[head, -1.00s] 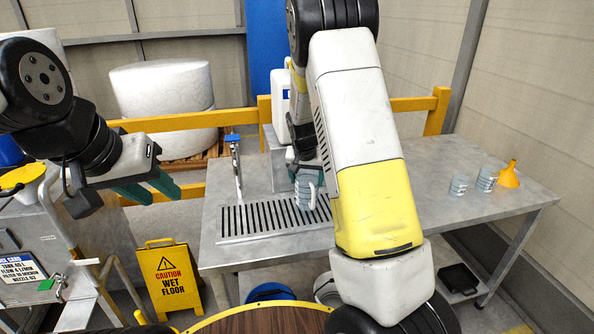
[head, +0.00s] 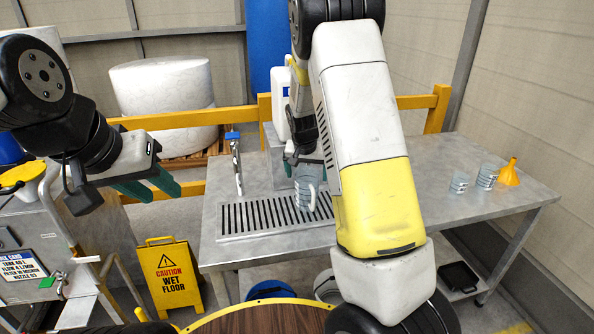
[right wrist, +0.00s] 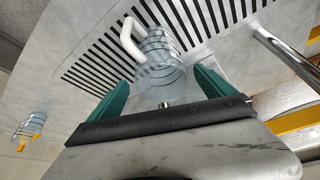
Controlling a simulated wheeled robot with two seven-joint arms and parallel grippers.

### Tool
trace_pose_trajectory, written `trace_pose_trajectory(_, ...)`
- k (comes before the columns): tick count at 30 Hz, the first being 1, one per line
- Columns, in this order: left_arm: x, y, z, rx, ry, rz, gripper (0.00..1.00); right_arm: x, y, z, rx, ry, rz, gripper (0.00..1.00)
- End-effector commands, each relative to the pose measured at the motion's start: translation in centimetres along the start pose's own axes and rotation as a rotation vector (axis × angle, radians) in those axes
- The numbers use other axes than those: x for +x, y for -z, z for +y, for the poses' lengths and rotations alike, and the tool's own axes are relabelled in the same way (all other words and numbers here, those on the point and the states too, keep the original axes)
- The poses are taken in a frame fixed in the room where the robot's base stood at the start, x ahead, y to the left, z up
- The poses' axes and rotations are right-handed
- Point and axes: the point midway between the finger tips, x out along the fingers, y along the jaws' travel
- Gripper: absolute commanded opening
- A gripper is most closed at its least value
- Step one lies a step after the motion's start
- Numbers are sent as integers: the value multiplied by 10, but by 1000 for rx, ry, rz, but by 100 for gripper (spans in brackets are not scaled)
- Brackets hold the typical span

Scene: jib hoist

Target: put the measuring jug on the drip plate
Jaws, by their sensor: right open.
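The measuring jug (head: 304,183), clear blue-grey with a white handle, is upright over the right part of the slotted drip plate (head: 232,222). It looks as if it stands on the plate, but its base is not clear to see. In the right wrist view the jug (right wrist: 160,62) is between the two green fingers of my right gripper (right wrist: 160,92), with space on both sides; the gripper is open. In the head view my right gripper (head: 300,155) is partly hidden by my arm. My left gripper (head: 160,187) is open and empty, left of the table.
A tap with a blue top (head: 235,160) stands at the plate's back left. Two clear measuring cups (head: 487,177) and an orange funnel (head: 509,173) stand on the right of the steel table (head: 420,190). A yellow wet-floor sign (head: 170,275) stands on the floor.

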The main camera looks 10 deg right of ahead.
Motion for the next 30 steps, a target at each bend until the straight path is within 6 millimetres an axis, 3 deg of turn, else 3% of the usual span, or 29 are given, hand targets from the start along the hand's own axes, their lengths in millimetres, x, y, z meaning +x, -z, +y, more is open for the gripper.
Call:
trace_pose_trajectory(9, 0, 0, 0, 0, 0, 0, 36, -73, 1, -1, -1, 5, 4, 94)
trace_pose_trajectory(20, 0, 0, 0, 0, 0, 0, 36, -115, -4, 3, 3, 17, -6, 94)
trace_pose_trajectory(23, 0, 0, 0, 0, 0, 0, 36, -135, -16, 11, 0, 65, -23, 94)
trace_pose_trajectory(30, 0, 0, 0, 0, 0, 0, 36, -224, -81, 40, -77, 256, -30, 94)
